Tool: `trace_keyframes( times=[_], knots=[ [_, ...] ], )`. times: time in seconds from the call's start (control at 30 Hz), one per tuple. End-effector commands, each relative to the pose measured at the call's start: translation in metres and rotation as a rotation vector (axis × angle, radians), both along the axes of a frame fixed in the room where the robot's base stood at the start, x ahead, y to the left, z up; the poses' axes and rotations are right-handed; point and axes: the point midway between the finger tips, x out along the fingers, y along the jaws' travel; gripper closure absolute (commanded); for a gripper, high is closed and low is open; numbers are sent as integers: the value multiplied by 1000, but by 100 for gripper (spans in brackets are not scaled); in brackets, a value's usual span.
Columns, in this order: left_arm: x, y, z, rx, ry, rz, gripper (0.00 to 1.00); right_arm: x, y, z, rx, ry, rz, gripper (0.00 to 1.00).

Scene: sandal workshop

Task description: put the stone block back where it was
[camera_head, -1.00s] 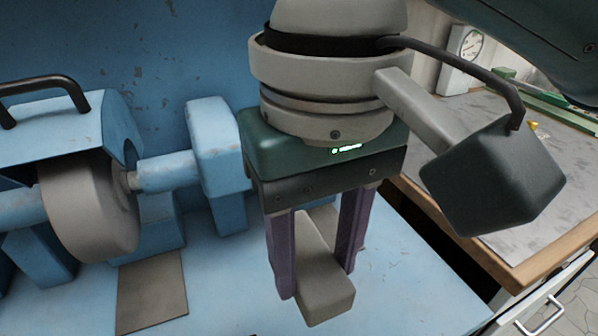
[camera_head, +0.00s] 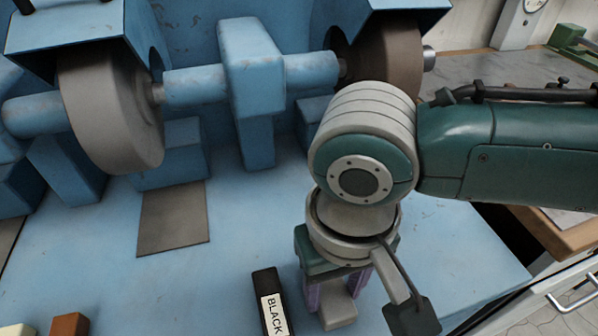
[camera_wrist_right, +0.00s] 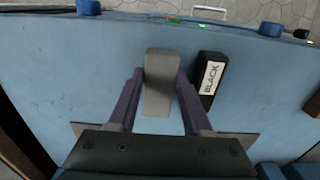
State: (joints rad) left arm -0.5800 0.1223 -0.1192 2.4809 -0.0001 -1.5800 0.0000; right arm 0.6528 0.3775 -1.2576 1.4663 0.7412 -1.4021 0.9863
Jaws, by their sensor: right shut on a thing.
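The stone block, a plain grey bar (camera_head: 338,308), shows low in the head view near the front of the blue bench top. My right gripper (camera_head: 337,291) points down with its two purple fingers on either side of the block. In the right wrist view the block (camera_wrist_right: 160,62) lies between the fingers of my right gripper (camera_wrist_right: 160,78), which is shut on it. I cannot tell whether the block touches the bench top. My left gripper is not in view.
A black block labelled BLACK (camera_head: 268,300) lies just left of the stone block. A brown block (camera_head: 70,325) is at the lower left. The grinder's grey wheel (camera_head: 115,120) and brown wheel (camera_head: 392,65) stand behind. Blue bench top (camera_head: 225,265) is bare left of the black block.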

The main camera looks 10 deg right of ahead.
Motion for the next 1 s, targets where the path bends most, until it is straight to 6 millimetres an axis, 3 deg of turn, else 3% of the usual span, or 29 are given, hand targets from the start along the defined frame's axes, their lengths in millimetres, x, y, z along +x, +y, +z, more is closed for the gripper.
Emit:
trace_keyframes(
  times=[0.1,0.5,0.53,0.77,1.0],
  knots=[
    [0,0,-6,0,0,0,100,0,0,-15,1,-1,0,100],
    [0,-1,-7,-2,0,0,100,0,0,-19,1,-1,1,100],
    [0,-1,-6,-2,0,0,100,0,0,-18,1,-2,1,47],
    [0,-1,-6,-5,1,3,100,0,0,-18,0,-1,1,21],
    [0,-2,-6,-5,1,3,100,0,0,-17,0,-2,0,20]
  ],
)
